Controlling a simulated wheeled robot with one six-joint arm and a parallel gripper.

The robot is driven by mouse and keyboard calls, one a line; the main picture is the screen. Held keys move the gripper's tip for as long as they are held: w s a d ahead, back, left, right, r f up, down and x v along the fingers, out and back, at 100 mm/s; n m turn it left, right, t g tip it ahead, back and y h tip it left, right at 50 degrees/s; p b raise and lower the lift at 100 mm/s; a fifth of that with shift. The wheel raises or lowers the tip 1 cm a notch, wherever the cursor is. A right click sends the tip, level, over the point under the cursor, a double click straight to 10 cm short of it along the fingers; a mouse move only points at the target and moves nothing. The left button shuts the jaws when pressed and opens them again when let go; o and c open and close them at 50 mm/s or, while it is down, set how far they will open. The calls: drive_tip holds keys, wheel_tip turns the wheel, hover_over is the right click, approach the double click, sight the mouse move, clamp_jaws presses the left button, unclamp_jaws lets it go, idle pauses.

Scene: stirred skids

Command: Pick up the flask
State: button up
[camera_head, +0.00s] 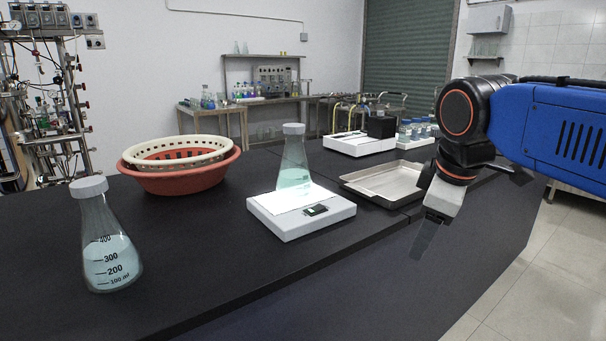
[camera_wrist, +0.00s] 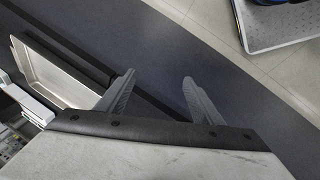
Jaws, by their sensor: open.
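One conical flask (camera_head: 294,165) with a grey cap and pale blue liquid stands upright on a white flat device (camera_head: 290,232) with a small dark display. A second capped flask (camera_head: 105,245), with volume marks and pale blue liquid, stands upright on the black bench (camera_head: 215,265) at the left. My gripper (camera_head: 427,238) hangs at the right, above the bench's front edge and well apart from both flasks. The wrist view shows its two fingers spread with nothing between them (camera_wrist: 158,82). Neither flask shows in the wrist view.
A shallow metal tray (camera_head: 365,196) lies between the white device and my gripper; it also shows in the wrist view (camera_wrist: 38,75). A red basin (camera_head: 180,181) with a white basket (camera_head: 180,141) stands at the back left. The bench between the two flasks is clear.

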drive_tip(key=w+a+r+n, duration=0.5)
drive_tip(key=w+r+n, duration=0.1)
drive_tip(key=r, duration=0.3)
wheel_tip(320, 180, up, 18)
drive_tip(key=f+n, duration=0.1)
drive_tip(key=n, duration=1.6)
hover_over(296, 143)
drive_tip(key=s+a, duration=0.2)
drive_tip(key=s, duration=0.1)
drive_tip(key=shift+h, duration=0.3)
drive_tip(key=x, duration=1.6)
drive_tip(key=shift+w+d, duration=0.25)
drive_tip(key=shift+d, duration=0.15)
drive_tip(key=shift+c, duration=0.6)
clamp_jaws()
